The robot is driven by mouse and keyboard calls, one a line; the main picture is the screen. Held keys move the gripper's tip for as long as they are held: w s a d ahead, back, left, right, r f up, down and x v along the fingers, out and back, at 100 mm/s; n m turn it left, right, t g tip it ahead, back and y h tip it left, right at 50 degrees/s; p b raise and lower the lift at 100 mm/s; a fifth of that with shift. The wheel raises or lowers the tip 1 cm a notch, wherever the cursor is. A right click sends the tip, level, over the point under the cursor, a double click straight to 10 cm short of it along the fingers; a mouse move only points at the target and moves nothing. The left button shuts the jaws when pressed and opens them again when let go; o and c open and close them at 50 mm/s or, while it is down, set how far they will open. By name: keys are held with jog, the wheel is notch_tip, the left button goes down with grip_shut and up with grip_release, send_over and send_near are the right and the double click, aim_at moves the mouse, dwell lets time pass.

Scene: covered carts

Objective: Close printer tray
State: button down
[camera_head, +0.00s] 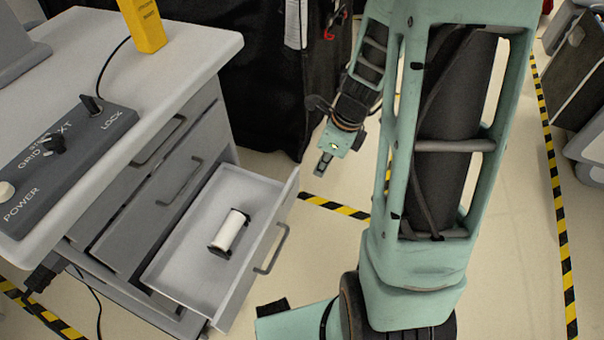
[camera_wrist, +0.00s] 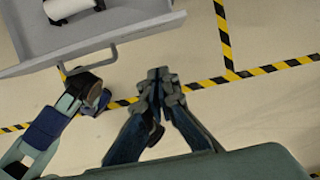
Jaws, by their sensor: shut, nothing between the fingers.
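The open tray (camera_head: 181,275) is a grey drawer pulled out low on the right side of the cart. A white roll (camera_head: 229,230) with dark ends lies in it. The tray's handle (camera_head: 272,250) is on its front face. My gripper (camera_head: 322,170) is shut and empty, beyond the tray's far front corner and apart from it. In the wrist view my gripper (camera_wrist: 160,82) is in the lower middle, with the tray (camera_wrist: 120,35) at the upper left and its handle (camera_wrist: 95,62) left of the fingers.
The cart top (camera_head: 150,75) holds a control panel (camera_head: 60,155) and a yellow object (camera_head: 143,25). Two more drawers with handles sit above the tray and look shut. A black covered thing (camera_head: 275,85) stands behind. Yellow-black tape (camera_head: 335,207) marks the open floor.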

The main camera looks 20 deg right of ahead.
aim_at(291, 185)
jog(key=w+a+f+b, duration=0.3)
jog(key=a+f+b, duration=0.1)
jog(key=f, duration=0.5)
jog(key=shift+w+a, duration=0.4)
jog(key=shift+r, duration=0.1)
jog(key=shift+w+a+r+p, duration=0.1)
jog(key=shift+w+a+p, duration=0.25)
jog(key=shift+a+p, duration=0.15)
jog(key=w+a+p, duration=0.9)
jog(key=w+a, duration=0.1)
jog(key=a, duration=0.3)
jog(key=shift+w+a, duration=0.2)
jog(key=shift+w, duration=0.1)
